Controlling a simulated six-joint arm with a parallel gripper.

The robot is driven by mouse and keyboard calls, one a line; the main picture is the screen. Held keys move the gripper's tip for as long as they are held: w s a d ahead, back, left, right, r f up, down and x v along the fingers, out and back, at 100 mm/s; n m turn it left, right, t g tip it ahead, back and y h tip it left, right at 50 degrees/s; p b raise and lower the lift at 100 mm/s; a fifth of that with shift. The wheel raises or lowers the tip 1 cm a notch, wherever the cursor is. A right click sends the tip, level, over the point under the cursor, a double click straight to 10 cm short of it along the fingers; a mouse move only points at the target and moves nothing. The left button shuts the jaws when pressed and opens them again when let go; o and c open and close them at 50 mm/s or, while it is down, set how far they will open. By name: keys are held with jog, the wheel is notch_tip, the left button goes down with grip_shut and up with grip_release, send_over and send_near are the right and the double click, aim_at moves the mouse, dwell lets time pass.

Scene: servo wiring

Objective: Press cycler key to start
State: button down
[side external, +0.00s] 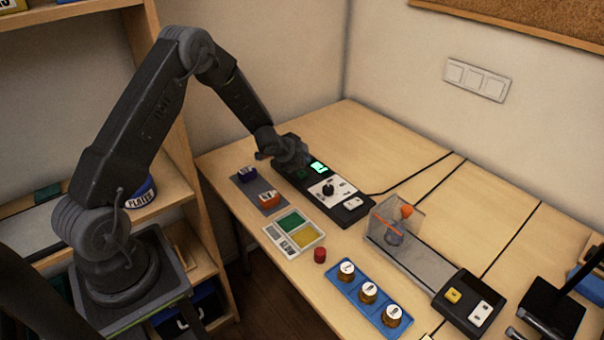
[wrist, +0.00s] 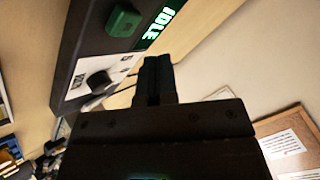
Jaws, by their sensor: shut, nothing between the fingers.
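The cycler is a long black unit (side external: 345,208) at the back of the table in the side view. In the wrist view its lit green display (wrist: 160,26) reads IDLE. A raised green key (wrist: 123,20) sits beside the display, and a black knob (wrist: 98,83) stands on a white panel. The display (side external: 318,167) and knob (side external: 328,189) also show in the side view. My gripper (wrist: 157,66) is shut and empty, its fingers pointing toward the cycler. In the side view my gripper (side external: 303,160) is over the cycler's far end, hiding part of it. Contact cannot be told.
Two battery-like blocks lie on a grey mat (side external: 247,185) to the left. A sorting tray (side external: 294,233), a red cap (side external: 320,255) and a blue tray (side external: 345,293) of white-topped jars stand in front. A clear-walled box (side external: 410,225) with a black switch unit (side external: 468,302) is right.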

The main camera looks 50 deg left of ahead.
aim_at(303, 174)
jog(key=shift+f, duration=0.9)
dwell(1.4)
jog(key=shift+f, duration=0.4)
jog(key=shift+f, duration=0.55)
dwell(0.8)
jog(key=shift+r, duration=0.95)
jog(key=shift+r, duration=2.55)
